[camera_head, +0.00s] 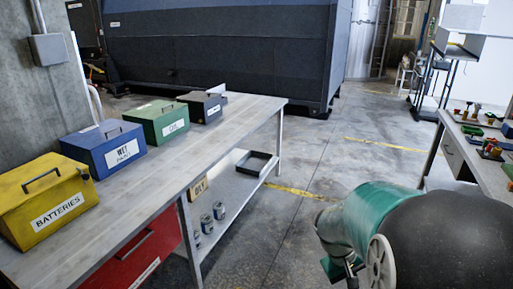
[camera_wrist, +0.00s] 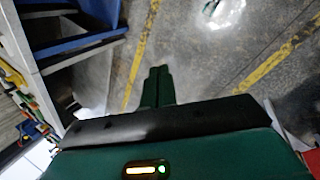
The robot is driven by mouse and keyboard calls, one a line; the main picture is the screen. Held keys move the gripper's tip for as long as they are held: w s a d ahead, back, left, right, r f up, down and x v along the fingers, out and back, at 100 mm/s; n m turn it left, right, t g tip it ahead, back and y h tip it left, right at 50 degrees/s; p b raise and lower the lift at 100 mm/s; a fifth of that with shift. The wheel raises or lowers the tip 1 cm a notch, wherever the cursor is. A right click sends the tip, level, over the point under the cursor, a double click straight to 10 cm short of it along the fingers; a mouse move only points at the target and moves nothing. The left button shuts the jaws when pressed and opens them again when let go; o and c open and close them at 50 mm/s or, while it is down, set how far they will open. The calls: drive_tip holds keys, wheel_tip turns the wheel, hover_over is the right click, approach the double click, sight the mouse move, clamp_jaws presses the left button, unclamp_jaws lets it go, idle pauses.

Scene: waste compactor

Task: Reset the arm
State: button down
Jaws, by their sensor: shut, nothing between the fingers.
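My gripper (camera_wrist: 159,72) shows in the wrist view with its two green fingers side by side and shut, with nothing between them. It hangs over bare concrete floor. In the head view my green and black arm (camera_head: 385,225) fills the lower right, over the floor between the two tables. The fingers cannot be made out clearly in that view.
A long table (camera_head: 190,165) at left bears yellow (camera_head: 45,200), blue (camera_head: 103,148), green (camera_head: 158,122) and grey (camera_head: 203,106) lidded boxes. Cans (camera_head: 207,222) and a black tray (camera_head: 257,163) sit below. A cluttered bench (camera_head: 453,158) stands at right. The floor (camera_head: 330,150) between is clear.

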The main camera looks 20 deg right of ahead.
drive_tip(key=s+a+r+t+y, duration=0.2)
drive_tip(key=a+r+t, duration=0.1)
drive_tip(key=a+r, duration=0.5)
drive_tip(key=s+a+r+n+t+y, duration=0.1)
drive_tip(key=a+r+t, duration=0.3)
drive_tip(key=a+r, duration=0.4)
drive_tip(key=s+a+y, duration=0.1)
drive_tip(key=a, duration=0.5)
drive_tip(key=shift+s, duration=0.1)
